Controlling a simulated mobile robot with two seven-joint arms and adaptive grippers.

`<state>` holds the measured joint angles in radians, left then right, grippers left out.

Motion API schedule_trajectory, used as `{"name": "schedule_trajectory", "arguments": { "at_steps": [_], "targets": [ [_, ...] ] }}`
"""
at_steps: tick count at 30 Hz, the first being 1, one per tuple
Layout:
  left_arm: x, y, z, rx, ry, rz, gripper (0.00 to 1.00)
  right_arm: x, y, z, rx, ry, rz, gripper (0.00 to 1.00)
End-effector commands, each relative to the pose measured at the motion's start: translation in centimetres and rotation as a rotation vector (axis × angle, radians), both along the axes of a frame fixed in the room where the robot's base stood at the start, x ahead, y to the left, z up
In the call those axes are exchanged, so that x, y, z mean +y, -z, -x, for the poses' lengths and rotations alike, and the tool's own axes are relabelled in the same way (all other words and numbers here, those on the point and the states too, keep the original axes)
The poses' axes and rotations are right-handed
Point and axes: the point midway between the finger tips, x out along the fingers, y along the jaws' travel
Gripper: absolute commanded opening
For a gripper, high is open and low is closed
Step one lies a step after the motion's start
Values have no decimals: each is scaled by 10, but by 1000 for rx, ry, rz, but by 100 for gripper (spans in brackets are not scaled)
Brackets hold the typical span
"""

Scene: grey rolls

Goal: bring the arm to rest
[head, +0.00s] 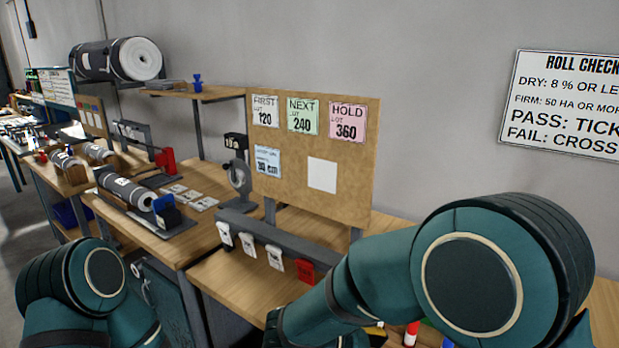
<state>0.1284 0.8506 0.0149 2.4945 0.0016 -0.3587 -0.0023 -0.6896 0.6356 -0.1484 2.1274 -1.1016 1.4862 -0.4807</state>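My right arm (470,265) comes in from the right, bent at a large teal joint. Its forearm reaches down and left over the wooden bench (236,282). My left arm (75,285) shows at the lower left, its teal joint beside the bench. Neither gripper is in view; both arms run out of the picture at the bottom.
A cork board (262,203) with lot cards stands at the back of the bench. A rail (270,235) with white clips and a red one lies before it. Grey rolls (124,188) rest on benches at left. A large roll (116,59) sits on a shelf.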

Motion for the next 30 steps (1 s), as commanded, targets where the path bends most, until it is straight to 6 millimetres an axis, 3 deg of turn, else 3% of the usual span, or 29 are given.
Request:
{"name": "schedule_trajectory", "arguments": {
  "at_steps": [1,7,12,15,22,30],
  "targets": [
    [0,0,0,0,1,0,100,-5,21,7,29,40,-64,45],
    [-1,0,0,-1,3,1,100,-4,104,45,105,254,-377,45],
    [0,0,0,-1,1,1,100,15,168,84,102,563,-686,45],
    [-1,0,0,-1,1,1,100,31,196,99,55,780,-853,45],
    [-1,0,0,-1,1,1,100,56,236,103,-194,1316,-1137,45],
    [-1,0,0,-1,1,1,100,39,259,84,-579,1762,-1246,45]
  ]
}}
